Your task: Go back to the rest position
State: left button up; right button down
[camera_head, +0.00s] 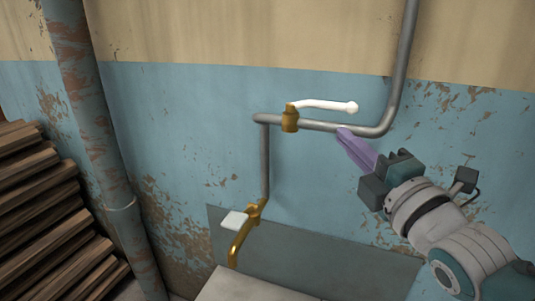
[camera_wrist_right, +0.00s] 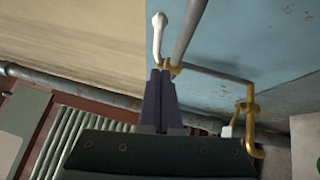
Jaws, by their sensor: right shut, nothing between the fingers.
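My right gripper (camera_head: 342,133) reaches in from the right in the head view. Its purple fingers are shut with nothing between them, and their tips are near the grey pipe, below the end of a white valve lever (camera_head: 325,105). Whether the tips touch the pipe I cannot tell. In the right wrist view the closed fingers (camera_wrist_right: 159,75) point up toward the white lever (camera_wrist_right: 158,35) and the brass valve. The lever lies roughly level along the pipe in the head view. My left gripper is not in view.
The grey pipe (camera_head: 265,165) runs along the blue wall down to a brass tap (camera_head: 239,242) with a white handle (camera_head: 234,220). A pale ledge (camera_head: 250,287) is below the tap. A thick rusty pipe (camera_head: 90,110) and stacked wood (camera_head: 45,215) stand at left.

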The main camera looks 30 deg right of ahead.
jog(key=d+v, duration=0.1)
jog(key=v, duration=0.5)
jog(key=shift+s, duration=0.15)
